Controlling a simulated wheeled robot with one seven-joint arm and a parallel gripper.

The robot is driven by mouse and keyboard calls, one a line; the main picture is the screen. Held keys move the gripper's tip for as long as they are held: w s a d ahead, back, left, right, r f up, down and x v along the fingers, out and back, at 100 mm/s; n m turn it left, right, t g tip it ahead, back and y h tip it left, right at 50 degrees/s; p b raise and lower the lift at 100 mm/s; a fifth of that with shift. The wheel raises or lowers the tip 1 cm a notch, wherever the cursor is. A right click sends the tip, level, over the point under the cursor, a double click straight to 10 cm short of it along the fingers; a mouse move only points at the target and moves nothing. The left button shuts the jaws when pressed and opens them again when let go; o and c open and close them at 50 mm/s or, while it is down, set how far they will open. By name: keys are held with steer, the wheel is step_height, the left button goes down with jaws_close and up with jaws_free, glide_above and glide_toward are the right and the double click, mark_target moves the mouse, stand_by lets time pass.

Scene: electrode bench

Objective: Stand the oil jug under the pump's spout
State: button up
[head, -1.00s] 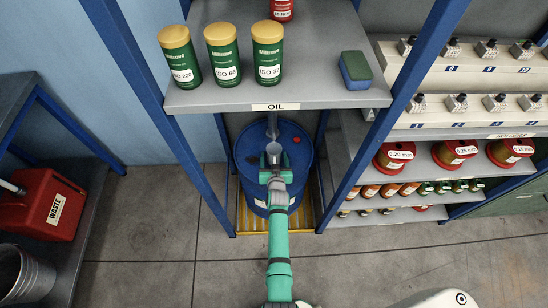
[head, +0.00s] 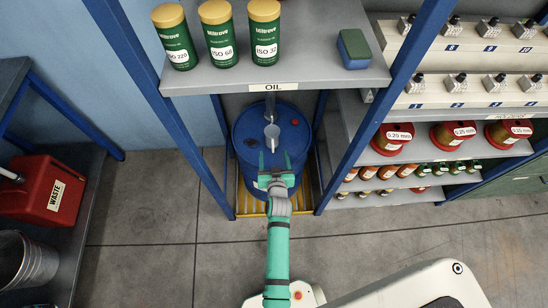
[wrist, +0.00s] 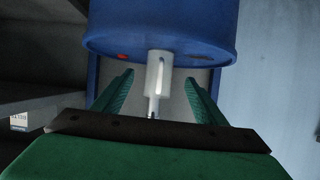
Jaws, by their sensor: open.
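A shelf (head: 320,85) labelled OIL hangs above, with several green cans and a sponge (head: 354,48). Blue posts (head: 192,160) flank the drum, which stands on a yellow grating (head: 247,203). A red waste can (head: 45,190) is at left.

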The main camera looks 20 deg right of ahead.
steer(key=shift+s+r, duration=0.1)
steer(key=shift+s, duration=0.15)
steer(key=s+a+r+n+t+y, duration=0.1)
steer(key=s+a+r, duration=0.1)
steer(key=s+a, duration=0.55)
steer(key=s+a+r, duration=0.3)
steer(key=s+a, duration=0.1)
steer(key=s, duration=0.7)
steer(key=s+a+r+n+y, duration=0.1)
steer(key=s+a+r, duration=0.1)
steer(key=s+r, duration=0.6)
steer(key=s+a+r+n+t+y, duration=0.1)
steer(key=s+a+r, duration=0.2)
steer(key=s+r, duration=0.5)
steer(key=shift+r, duration=0.35)
steer(key=shift+a, duration=0.1)
